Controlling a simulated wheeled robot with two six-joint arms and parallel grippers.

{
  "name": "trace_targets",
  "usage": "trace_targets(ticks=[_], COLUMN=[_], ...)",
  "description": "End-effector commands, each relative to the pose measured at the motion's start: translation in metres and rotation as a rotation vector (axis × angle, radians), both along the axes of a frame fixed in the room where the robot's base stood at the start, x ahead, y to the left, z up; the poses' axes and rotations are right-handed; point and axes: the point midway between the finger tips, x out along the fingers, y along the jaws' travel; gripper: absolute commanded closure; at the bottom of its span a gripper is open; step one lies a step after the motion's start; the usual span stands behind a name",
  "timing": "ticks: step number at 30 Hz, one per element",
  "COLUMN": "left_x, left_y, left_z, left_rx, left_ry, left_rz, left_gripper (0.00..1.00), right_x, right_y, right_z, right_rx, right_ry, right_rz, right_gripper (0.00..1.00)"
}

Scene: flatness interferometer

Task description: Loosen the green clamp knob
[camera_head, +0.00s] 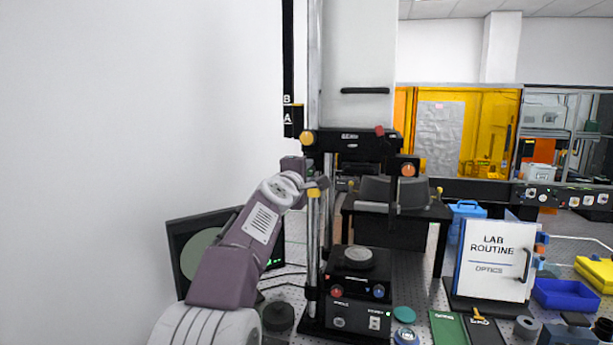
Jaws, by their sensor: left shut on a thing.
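The tall interferometer stand (314,240) rises from the bench in the middle of the head view. My left gripper (318,184) reaches up from the lower left to the stand's column, below the black crosshead (350,139). Its jaws are shut at the column on a small part that they mostly hide. No green clamp knob shows clearly; its place appears to be within the jaws. A yellow knob (307,138) is above the gripper, and an orange knob (408,170) is to the right. My right gripper is out of view.
A control box (354,290) stands at the column's foot. A lab routine binder (493,262), a blue tray (566,295) and a green disc (404,314) are to the right.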

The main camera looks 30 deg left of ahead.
Motion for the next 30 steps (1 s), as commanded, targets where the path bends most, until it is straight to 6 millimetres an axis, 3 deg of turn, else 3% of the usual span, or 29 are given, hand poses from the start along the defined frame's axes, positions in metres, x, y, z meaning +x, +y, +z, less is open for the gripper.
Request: trace_targets(ticks=[12,28,29,30], left_x=[0.0003,0.0001,0.0001,0.0001], left_y=[-0.0008,-0.0009,-0.0009,-0.0009], left_z=[-0.0004,0.0002,0.0002,0.0002], left_rx=[0.156,0.174,0.174,0.173], left_ry=[0.039,0.042,0.042,0.042], left_rz=[-0.002,-0.002,-0.002,-0.002], left_gripper=[1.0,1.0,0.66,0.55], right_x=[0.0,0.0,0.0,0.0], right_y=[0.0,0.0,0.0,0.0], right_z=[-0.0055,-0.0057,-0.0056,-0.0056], right_rx=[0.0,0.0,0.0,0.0], right_ry=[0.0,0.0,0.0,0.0], right_rz=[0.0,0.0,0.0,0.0], right_gripper=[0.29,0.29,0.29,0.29])
